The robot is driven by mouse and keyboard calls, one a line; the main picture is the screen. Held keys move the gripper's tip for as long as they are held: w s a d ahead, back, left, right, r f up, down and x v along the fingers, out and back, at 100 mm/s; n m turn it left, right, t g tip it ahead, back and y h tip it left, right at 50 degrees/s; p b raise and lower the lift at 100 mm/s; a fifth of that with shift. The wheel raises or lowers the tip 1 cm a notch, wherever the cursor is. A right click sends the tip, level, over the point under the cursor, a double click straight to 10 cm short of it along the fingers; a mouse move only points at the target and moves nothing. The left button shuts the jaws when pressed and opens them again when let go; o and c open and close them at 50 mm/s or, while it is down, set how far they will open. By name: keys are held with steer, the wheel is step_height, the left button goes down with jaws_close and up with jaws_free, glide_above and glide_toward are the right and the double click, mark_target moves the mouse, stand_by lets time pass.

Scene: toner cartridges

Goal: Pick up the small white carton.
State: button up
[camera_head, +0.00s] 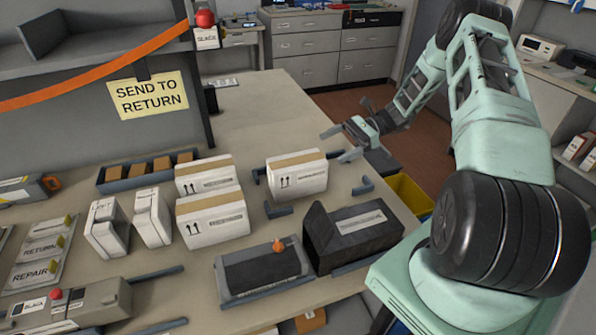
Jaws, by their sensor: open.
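Several white cartons stand on the table. A white carton with a tan top strip and up arrows (298,178) stands alone at the middle, between dark corner brackets. Two more of this kind, a rear one (207,177) and a front one (213,220), stand to its left. Two narrower white cartons, one at left (106,230) and one at right (152,217), stand further left. The frame does not settle which is the small one. My gripper (339,145) is open and empty, just right of and beyond the lone carton, apart from the narrow ones.
A black open box (352,236) and a dark grey tray with an orange knob (262,275) stand in front. A blue bin of brown blocks (143,173) lies behind the cartons. A yellow bin (412,195) is past the table's right edge. The table's far part is clear.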

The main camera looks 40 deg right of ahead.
mark_target(302, 160)
steer(key=p+x, duration=0.1)
steer(key=x, duration=0.3)
steer(key=shift+w+a, duration=0.1)
steer(key=shift+a, duration=0.25)
steer(key=p+x, duration=0.2)
steer(key=x, duration=0.1)
steer(key=p+x, duration=0.1)
steer(key=shift+w+a+r, duration=0.15)
steer(key=shift+w+a, duration=0.1)
steer(key=shift+w, duration=0.1)
steer(key=shift+w+a+f, duration=0.1)
steer(key=shift+a+f, duration=0.15)
steer(key=shift+a, duration=0.1)
steer(key=c, duration=1.9)
